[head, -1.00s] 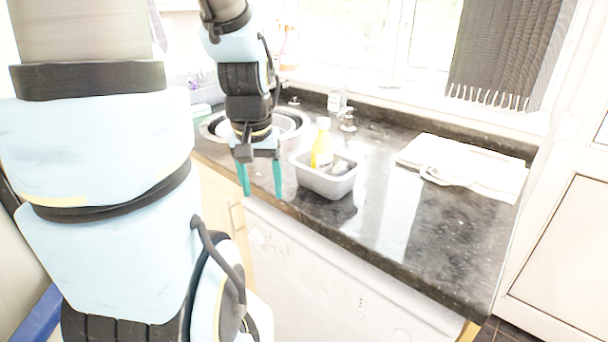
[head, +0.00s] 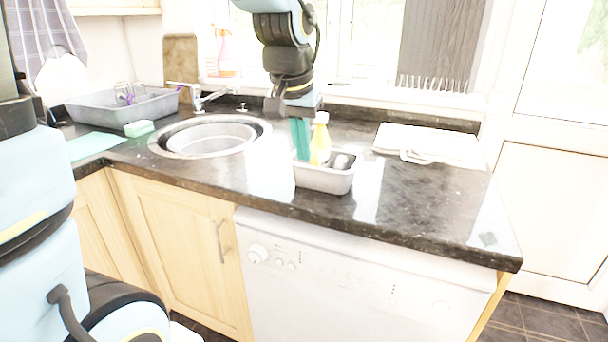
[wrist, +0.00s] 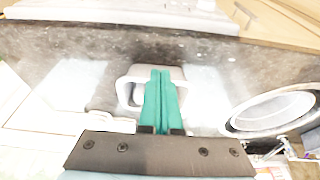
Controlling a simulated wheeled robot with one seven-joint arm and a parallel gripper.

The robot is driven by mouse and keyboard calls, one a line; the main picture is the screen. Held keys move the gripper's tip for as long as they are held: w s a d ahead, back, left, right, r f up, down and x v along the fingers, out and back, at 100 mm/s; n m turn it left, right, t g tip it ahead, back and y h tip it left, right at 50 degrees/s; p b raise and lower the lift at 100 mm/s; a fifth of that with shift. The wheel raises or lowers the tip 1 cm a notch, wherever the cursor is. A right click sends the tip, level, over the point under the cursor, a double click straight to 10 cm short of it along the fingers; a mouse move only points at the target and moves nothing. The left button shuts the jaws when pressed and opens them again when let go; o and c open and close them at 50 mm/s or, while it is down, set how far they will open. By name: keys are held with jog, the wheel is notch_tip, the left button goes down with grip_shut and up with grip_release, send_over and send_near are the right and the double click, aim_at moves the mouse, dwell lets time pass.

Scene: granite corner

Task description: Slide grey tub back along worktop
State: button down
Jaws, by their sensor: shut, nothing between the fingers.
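The grey tub (head: 325,181) stands on the dark granite worktop, close to its front edge, right of the sink. It holds a yellow bottle (head: 320,143) with a white cap and some small pale and dark items. My gripper (head: 302,156) points down at the tub's left rear side with its teal fingers shut together and empty. In the wrist view, the shut fingers (wrist: 162,75) overlap the tub (wrist: 128,90) and hide its middle. I cannot tell whether the fingertips touch the tub or are inside its rim.
The worktop (head: 425,203) is clear right of the tub. A low upstand and window sill are behind.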

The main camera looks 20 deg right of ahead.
jog(key=p+x, duration=0.1)
jog(key=x, duration=0.7)
jog(key=shift+a+f, duration=0.1)
jog(key=shift+w+d+f+p, duration=0.2)
jog(key=shift+w+d+p, duration=0.15)
jog(key=shift+w+d, duration=0.2)
jog(key=shift+w+d+f+p, duration=0.15)
jog(key=shift+w+d+p, duration=0.15)
jog(key=shift+w+d, duration=0.2)
jog(key=shift+w+d+f, duration=0.1)
jog(key=shift+w+d, duration=0.35)
jog(key=shift+w, duration=0.05)
jog(key=w+d, duration=0.4)
jog(key=w, duration=0.1)
jog(key=w+d+p, duration=0.1)
jog(key=w+d, duration=0.4)
jog(key=shift+d, duration=0.1)
jog(key=shift+s, duration=0.15)
